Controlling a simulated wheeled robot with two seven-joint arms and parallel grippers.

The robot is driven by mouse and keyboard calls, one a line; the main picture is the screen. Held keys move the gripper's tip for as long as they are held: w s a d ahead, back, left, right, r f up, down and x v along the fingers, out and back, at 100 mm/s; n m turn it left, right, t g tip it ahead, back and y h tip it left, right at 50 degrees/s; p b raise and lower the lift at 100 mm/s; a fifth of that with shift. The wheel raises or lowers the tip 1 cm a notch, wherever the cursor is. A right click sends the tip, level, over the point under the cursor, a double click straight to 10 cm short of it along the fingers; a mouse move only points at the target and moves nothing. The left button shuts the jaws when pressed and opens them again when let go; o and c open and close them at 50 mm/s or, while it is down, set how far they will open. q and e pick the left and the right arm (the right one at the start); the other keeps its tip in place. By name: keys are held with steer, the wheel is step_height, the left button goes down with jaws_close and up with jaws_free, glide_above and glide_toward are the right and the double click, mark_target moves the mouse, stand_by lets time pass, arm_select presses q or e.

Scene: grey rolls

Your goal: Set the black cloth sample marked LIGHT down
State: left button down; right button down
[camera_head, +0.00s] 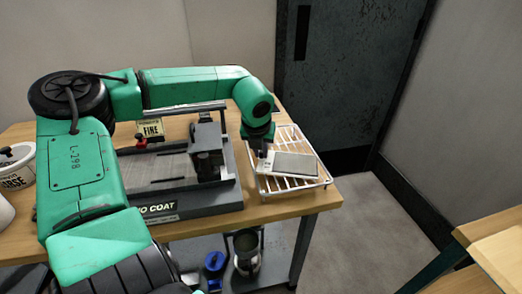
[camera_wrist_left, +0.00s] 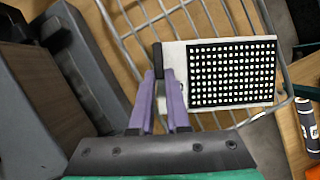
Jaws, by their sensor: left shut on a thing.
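My left gripper (camera_head: 262,154) is shut on the sample (camera_head: 295,165) by the dark end tab at its edge. In the left wrist view the gripper (camera_wrist_left: 164,78) has two purple fingers closed at that tab. There the sample (camera_wrist_left: 234,74) is a flat white card with a black panel covered in a grid of white dots; I can read no LIGHT mark. The sample lies flat over the white wire rack (camera_head: 313,186), which also shows in the left wrist view (camera_wrist_left: 137,27). I cannot tell whether it touches the wires. My right gripper is out of view.
A grey coating machine (camera_head: 203,202) stands left of the rack on the wooden table. A small FIRE sign (camera_head: 150,129) and a white tub (camera_head: 17,166) stand further left. A lower shelf holds a metal can (camera_head: 246,243). The table's right edge is close beside the rack.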

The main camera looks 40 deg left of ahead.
arm_select(q)
steer(key=shift+f+b, duration=0.15)
steer(key=shift+b, duration=0.15)
steer(key=c, duration=0.9)
jaws_free()
steer(key=shift+r+p, duration=0.4)
steer(key=shift+p, duration=0.1)
steer(key=shift+s+d+r, duration=0.1)
steer(key=shift+s+r, duration=0.05)
steer(key=shift+r, duration=0.2)
steer(key=v, duration=1.1)
steer(key=shift+b, duration=0.4)
